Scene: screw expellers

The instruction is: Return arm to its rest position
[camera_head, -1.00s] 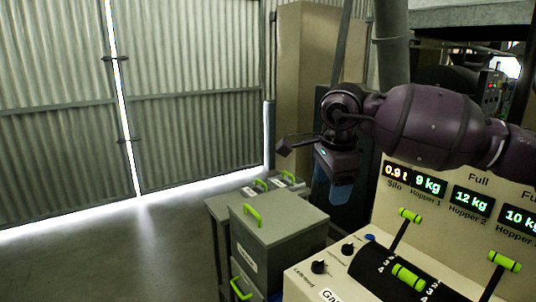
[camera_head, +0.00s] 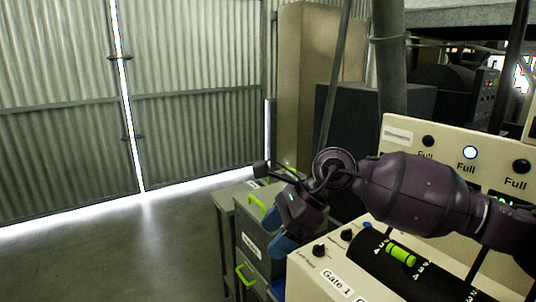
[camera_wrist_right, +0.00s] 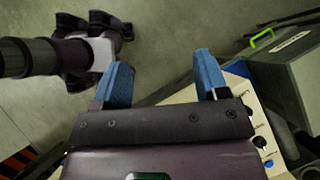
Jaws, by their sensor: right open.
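My right arm (camera_head: 412,192) comes in from the right edge of the head view, dark purple, bent across the front of the control panel. My right gripper (camera_head: 273,231) hangs at its left end, with blue fingers pointing down beside the console's left edge and in front of the grey boxes. In the right wrist view my right gripper (camera_wrist_right: 162,66) has its two blue fingers wide apart with nothing between them. The floor and part of my own base show beyond them. My left gripper is in neither view.
The cream control panel (camera_head: 400,134) and its console (camera_head: 305,266) with knobs and a green-handled lever (camera_head: 400,254) lie under and behind the arm. Grey boxes with green handles (camera_head: 246,275) stand left of the console. Open floor (camera_head: 110,255) lies farther left.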

